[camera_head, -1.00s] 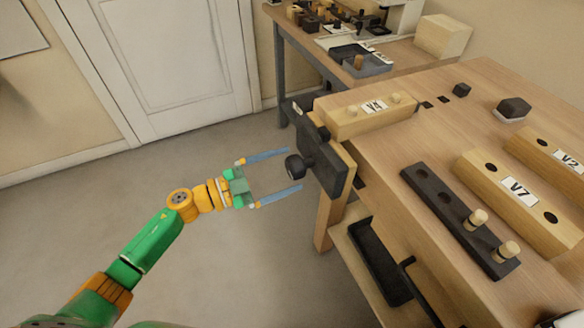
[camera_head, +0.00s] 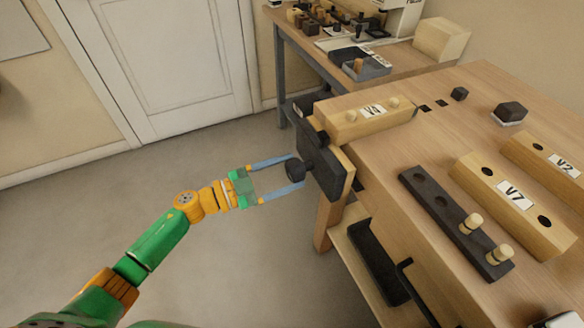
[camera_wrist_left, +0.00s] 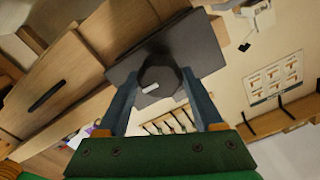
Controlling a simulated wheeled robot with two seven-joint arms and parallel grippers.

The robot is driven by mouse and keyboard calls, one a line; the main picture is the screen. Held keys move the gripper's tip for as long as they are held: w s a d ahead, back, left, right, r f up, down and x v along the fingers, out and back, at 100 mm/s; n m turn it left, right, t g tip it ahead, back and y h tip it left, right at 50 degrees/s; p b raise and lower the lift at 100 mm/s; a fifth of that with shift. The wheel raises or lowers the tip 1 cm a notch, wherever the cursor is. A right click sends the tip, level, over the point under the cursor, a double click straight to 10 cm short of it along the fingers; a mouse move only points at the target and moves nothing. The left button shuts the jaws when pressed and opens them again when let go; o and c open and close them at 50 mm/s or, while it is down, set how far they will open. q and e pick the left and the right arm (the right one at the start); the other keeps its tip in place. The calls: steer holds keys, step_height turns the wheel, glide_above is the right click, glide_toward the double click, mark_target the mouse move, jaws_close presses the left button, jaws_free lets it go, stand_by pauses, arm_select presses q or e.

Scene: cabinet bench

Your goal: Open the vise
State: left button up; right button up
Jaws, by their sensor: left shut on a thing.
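The vise (camera_head: 330,172) is a dark plate with a wooden backing on the left end of the bench. Its round black knob (camera_head: 294,172) sticks out toward my arm. My left gripper (camera_head: 297,171) has its two blue fingers on either side of the knob, shut on it. In the left wrist view the knob (camera_wrist_left: 160,72) sits between the fingertips, with a small light mark on its face, in front of the grey vise plate (camera_wrist_left: 207,50). A wooden block labelled V4 (camera_head: 345,124) lies behind the vise plate on the bench corner. My right gripper is out of view.
The wooden bench (camera_head: 400,150) holds a black peg strip (camera_head: 440,210), wooden blocks V7 (camera_head: 480,185) and V2 (camera_head: 535,150), and dark small blocks. Dark trays (camera_head: 375,262) sit on the shelf below. A second bench (camera_head: 300,50) stands behind. Floor left of the vise is clear.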

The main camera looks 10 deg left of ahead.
arm_select(q)
steer(key=shift+r+n+p, duration=0.1)
steer(key=shift+n+p, duration=0.2)
steer(key=shift+n, duration=0.2)
steer(key=shift+n+p, duration=0.65)
steer(key=shift+n, duration=0.75)
